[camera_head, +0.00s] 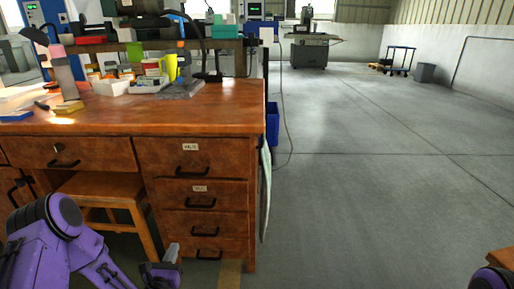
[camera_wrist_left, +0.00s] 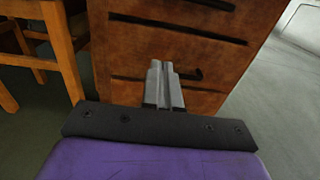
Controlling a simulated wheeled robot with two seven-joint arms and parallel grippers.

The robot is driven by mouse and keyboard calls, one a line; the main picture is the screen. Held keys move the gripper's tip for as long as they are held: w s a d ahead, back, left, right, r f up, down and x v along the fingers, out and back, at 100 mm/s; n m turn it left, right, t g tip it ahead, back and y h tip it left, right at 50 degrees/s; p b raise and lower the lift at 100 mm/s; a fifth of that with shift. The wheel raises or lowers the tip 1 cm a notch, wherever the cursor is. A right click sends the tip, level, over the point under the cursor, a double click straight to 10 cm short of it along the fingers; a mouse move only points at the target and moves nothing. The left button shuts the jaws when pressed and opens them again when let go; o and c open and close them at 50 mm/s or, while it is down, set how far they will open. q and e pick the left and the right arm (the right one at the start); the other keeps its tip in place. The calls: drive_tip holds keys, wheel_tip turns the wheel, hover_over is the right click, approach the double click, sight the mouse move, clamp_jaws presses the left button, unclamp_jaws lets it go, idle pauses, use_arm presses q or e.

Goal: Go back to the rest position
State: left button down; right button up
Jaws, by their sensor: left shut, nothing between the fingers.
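My left arm is purple and comes in at the lower left of the head view. Its gripper (camera_head: 172,256) is low in front of the desk's drawers, below the desktop. In the left wrist view the two grey fingers of my left gripper (camera_wrist_left: 163,84) lie side by side, shut with nothing between them. Behind them are the brown drawer fronts with dark handles. My right gripper is not in view; only a purple and black part of my right arm shows at the lower right corner of the head view.
The wooden desk (camera_head: 205,110) fills the left, with containers, a yellow-green mug (camera_head: 170,67) and a pink-capped bottle (camera_head: 63,70) on top. A wooden stool (camera_head: 118,188) is under it. A blue bin (camera_head: 272,124) stands beside it. The grey floor (camera_head: 370,170) on the right is mostly clear.

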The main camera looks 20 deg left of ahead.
use_arm(q)
drive_tip(key=s+d+f+m+g+h, duration=0.1)
drive_tip(key=s+d+f+m+g, duration=0.3)
drive_tip(key=m, duration=0.6)
drive_tip(key=s+d+f+m+g+h, duration=0.1)
drive_tip(key=s+d+f+m+g, duration=0.25)
drive_tip(key=f+m, duration=0.4)
drive_tip(key=s+d+f+m+g, duration=0.1)
drive_tip(key=s+d+m+g, duration=0.15)
drive_tip(key=s+m, duration=0.55)
drive_tip(key=s+d+f+m+g, duration=0.2)
drive_tip(key=s+m+g, duration=0.3)
drive_tip(key=s, duration=0.6)
wheel_tip(320, 180, up, 32)
drive_tip(key=m+p, duration=0.2)
drive_tip(key=p, duration=3)
drive_tip(key=shift+t, duration=0.4)
drive_tip(key=shift+a, duration=0.1)
